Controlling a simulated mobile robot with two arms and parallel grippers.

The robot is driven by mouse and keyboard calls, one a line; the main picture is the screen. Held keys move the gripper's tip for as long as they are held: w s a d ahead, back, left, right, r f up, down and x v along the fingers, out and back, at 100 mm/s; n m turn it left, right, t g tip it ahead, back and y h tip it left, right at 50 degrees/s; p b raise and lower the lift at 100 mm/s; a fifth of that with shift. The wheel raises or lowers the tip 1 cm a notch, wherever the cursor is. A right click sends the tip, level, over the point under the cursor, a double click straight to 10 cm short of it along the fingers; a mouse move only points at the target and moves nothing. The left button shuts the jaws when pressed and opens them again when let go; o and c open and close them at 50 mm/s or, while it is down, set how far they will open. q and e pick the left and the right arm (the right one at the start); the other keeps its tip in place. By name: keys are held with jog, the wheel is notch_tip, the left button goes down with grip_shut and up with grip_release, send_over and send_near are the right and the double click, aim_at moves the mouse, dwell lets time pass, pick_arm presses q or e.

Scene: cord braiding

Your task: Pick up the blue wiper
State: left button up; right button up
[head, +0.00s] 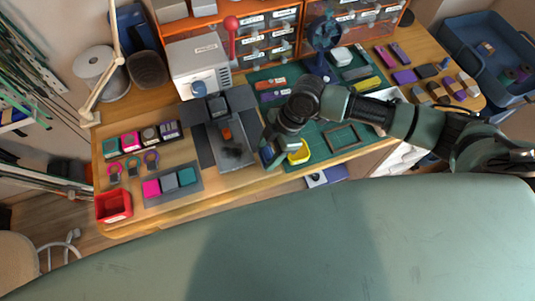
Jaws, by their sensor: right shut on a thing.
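My right gripper (270,146) reaches in from the right and points down at the left edge of the green mat (314,140), by the front part of the workbench. It is shut on a small dark blue thing (267,153), which looks like the blue wiper. Only part of it shows, since the gripper and wrist cover the rest. I cannot tell whether it still touches the bench. My left gripper is not in view.
A grey machine plate (232,150) is close on the left. A dark fan (322,38) and orange drawer racks (285,14) stand behind. A red bin (114,206) is at the front left.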

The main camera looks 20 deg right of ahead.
aim_at(267, 152)
notch_tip(267, 152, up, 18)
jog(key=shift+f+b, duration=0.15)
jog(key=shift+b, duration=0.3)
